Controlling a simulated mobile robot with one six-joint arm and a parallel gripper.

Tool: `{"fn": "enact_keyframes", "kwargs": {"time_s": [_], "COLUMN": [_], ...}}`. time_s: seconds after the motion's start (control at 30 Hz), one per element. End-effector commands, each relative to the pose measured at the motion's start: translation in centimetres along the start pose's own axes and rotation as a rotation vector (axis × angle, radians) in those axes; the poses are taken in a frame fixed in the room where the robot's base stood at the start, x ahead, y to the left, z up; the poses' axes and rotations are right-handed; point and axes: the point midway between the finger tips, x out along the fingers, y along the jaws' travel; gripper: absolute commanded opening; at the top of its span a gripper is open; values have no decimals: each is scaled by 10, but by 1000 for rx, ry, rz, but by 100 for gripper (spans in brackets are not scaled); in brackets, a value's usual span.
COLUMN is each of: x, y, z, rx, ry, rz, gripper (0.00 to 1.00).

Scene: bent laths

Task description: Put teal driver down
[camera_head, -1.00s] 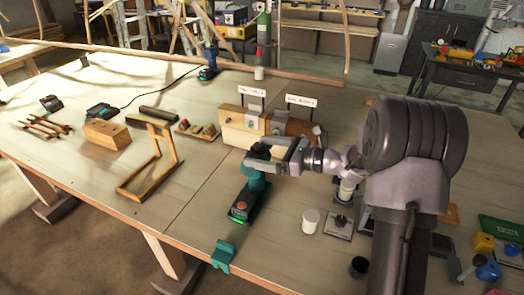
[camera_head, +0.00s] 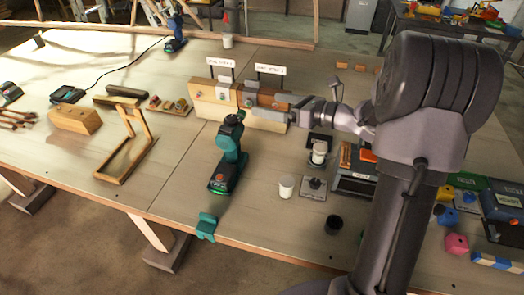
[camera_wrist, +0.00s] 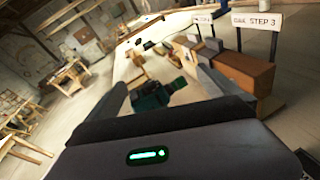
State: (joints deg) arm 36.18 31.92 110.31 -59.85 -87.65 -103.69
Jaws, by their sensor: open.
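The teal driver (camera_head: 229,158) stands on the workbench in the head view, its battery base with an orange patch and green light toward the front edge. It also shows in the wrist view (camera_wrist: 153,95), beyond and between the fingers. My gripper (camera_head: 287,101) is to the right of the driver, apart from it, in front of the wooden blocks. In the wrist view my gripper (camera_wrist: 165,90) has its fingers spread and holds nothing.
Wooden blocks with two label signs (camera_head: 271,69) stand close behind my gripper. A teal clamp (camera_head: 207,226) sits on the front edge. A wooden frame (camera_head: 126,150) stands left.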

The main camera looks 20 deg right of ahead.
Motion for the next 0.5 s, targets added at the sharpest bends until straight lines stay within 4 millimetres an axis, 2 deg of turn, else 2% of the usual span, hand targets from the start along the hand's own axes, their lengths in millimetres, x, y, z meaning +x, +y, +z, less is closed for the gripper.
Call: {"fn": "enact_keyframes", "kwargs": {"time_s": [0.03, 0.07, 0.1, 0.17, 0.2, 0.27, 0.3, 0.37, 0.4, 0.43, 0.5], "x": [8, 8, -1, -26, -47, -79, -97, -117, -126, -131, -138], "y": [-3, -7, -8, 4, 20, 57, 89, 145, 180, 204, 251], "z": [42, 67, 94, 115, 116, 97, 73, 32, 7, -10, -38], "rx": [175, 345, 602, 1016, 1308, 1764, 2069, 2497, 2734, -2714, -2471], "ry": [-41, -93, -191, -377, -516, -728, -857, -1019, -1096, 1074, 951], "rz": [-147, -263, -407, -576, -659, -744, -787, -845, -892, 878, 809], "gripper": [100, 100, 100, 100, 100, 100, 100, 100, 100, 100, 100]}}
